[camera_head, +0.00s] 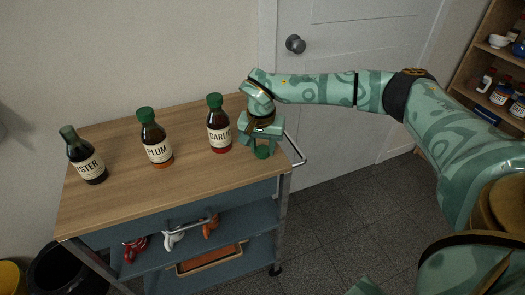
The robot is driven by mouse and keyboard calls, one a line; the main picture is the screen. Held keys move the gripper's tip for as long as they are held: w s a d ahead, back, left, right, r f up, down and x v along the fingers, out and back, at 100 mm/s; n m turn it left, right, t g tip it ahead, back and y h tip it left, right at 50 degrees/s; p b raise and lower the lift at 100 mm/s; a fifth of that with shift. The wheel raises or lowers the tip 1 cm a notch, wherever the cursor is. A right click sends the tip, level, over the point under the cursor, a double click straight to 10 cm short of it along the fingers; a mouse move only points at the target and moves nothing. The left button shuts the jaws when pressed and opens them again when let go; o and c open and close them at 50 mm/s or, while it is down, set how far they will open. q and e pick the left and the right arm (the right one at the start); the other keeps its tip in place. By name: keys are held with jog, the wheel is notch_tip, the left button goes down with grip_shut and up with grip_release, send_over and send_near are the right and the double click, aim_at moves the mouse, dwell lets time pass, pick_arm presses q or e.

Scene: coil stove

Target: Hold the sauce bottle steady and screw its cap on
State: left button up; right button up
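The oyster sauce bottle (86,160) stands at the left end of the wooden top; its neck is bare dark green glass, with no bright green cap on it. A loose green cap (262,152) lies near the right edge of the top. My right gripper (264,149) points down over this cap, its fingers apart on either side of it; whether they touch the cap is too small to tell. The plum bottle (158,148) and the garlic bottle (219,130) stand upright with green caps on. My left gripper is out of view.
The wooden cart top (165,190) is clear in front of the bottles. A metal rail (296,152) runs along its right end. Shelves below hold several small items and a tray (208,260). A door (345,60) is behind, a dark bin (62,270) at lower left.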

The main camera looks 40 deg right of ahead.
aim_at(263, 148)
jog(key=shift+c, duration=0.6)
